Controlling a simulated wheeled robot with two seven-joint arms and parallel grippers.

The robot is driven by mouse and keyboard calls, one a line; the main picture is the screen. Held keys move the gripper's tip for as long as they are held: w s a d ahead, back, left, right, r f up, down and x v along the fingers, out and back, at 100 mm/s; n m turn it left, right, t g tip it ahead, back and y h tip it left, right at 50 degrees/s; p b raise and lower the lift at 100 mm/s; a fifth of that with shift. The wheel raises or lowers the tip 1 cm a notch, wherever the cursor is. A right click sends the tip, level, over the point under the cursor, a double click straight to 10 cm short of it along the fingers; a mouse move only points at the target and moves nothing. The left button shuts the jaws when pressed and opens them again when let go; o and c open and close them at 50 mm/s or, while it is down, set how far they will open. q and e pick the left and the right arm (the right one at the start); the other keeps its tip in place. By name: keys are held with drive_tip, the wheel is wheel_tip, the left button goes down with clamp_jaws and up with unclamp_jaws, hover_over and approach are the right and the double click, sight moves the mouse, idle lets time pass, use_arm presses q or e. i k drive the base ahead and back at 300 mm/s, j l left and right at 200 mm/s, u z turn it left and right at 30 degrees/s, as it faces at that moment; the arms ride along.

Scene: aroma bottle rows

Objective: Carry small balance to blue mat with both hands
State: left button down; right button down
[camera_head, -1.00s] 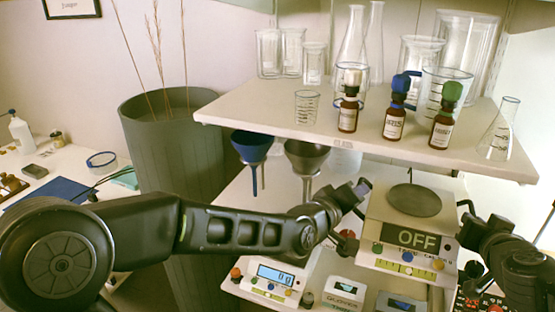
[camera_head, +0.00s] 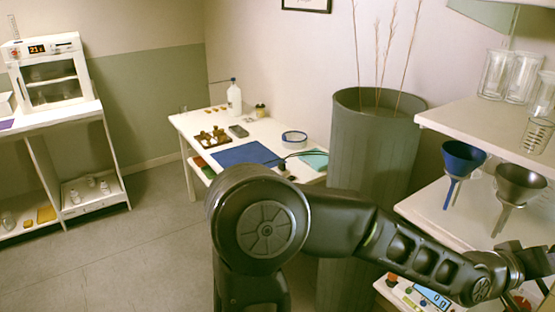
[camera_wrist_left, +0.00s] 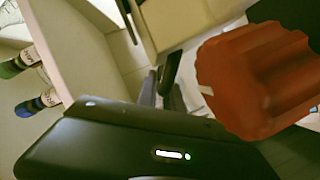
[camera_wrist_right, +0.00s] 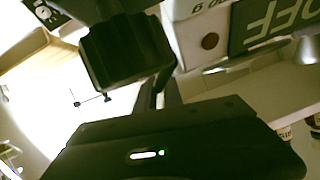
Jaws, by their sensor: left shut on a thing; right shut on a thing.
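The blue mat (camera_head: 245,155) lies flat on a low white table in the head view. My left gripper (camera_wrist_left: 166,88) is shut on one side of the balance. My right gripper (camera_wrist_right: 152,92) is shut on the other side, partly hidden by a dark knob-like part. A big red knob (camera_wrist_left: 255,75) fills the right of the left wrist view.
The low white table (camera_head: 195,127) also holds a bottle (camera_head: 234,98), brown pieces (camera_head: 212,137) and a blue-rimmed dish (camera_head: 294,137). A tall green bin (camera_head: 375,150) stands between it and the shelf (camera_head: 480,120).

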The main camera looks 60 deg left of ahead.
sight(246, 158)
drive_tip(key=u, duration=1.5)
drive_tip(key=i+j, duration=2.65)
drive_tip(key=j, duration=0.1)
